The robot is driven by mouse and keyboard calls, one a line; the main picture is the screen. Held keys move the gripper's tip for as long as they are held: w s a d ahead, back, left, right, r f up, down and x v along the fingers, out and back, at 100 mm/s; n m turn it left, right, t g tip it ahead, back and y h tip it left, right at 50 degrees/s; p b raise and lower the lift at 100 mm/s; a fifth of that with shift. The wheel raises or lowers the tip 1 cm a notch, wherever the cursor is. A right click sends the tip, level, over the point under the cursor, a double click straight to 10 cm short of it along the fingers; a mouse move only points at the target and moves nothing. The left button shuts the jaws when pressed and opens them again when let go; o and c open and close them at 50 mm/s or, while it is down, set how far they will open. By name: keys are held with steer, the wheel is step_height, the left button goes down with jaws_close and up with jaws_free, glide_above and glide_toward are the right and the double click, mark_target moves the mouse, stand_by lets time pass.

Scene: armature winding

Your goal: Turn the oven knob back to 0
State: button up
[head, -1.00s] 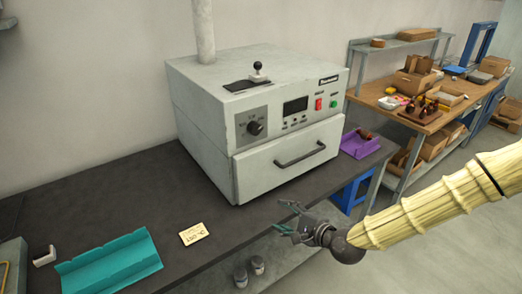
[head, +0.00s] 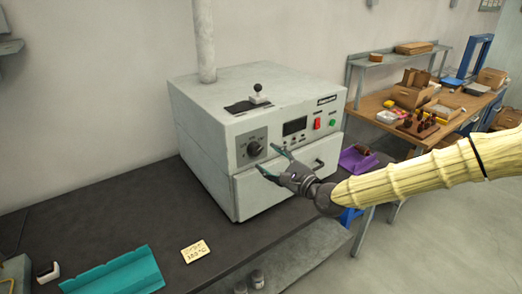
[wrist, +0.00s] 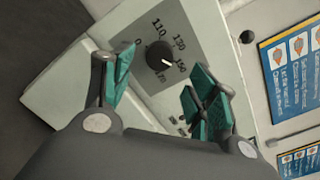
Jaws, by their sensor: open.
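The oven (head: 245,120) is a light grey box on the dark bench. Its round black knob (head: 254,149) sits on a darker grey dial plate at the left of the front panel. In the wrist view the knob (wrist: 159,55) shows a white pointer mark directed towards the 150 side of the dial, away from the 0. My gripper (head: 269,162) is open and empty, in front of the oven just below and right of the knob. In the wrist view its teal-padded fingers (wrist: 158,92) stand apart on either side below the knob, not touching it.
The oven's drawer handle (head: 317,165) is partly behind my gripper. A teal tray (head: 115,273) and a paper card (head: 195,251) lie on the bench. A purple tray (head: 357,161) is at the right.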

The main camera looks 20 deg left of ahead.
mark_target(257, 151)
steer(key=shift+p+x, duration=1.05)
steer(key=shift+x, duration=1.6)
steer(key=c, duration=1)
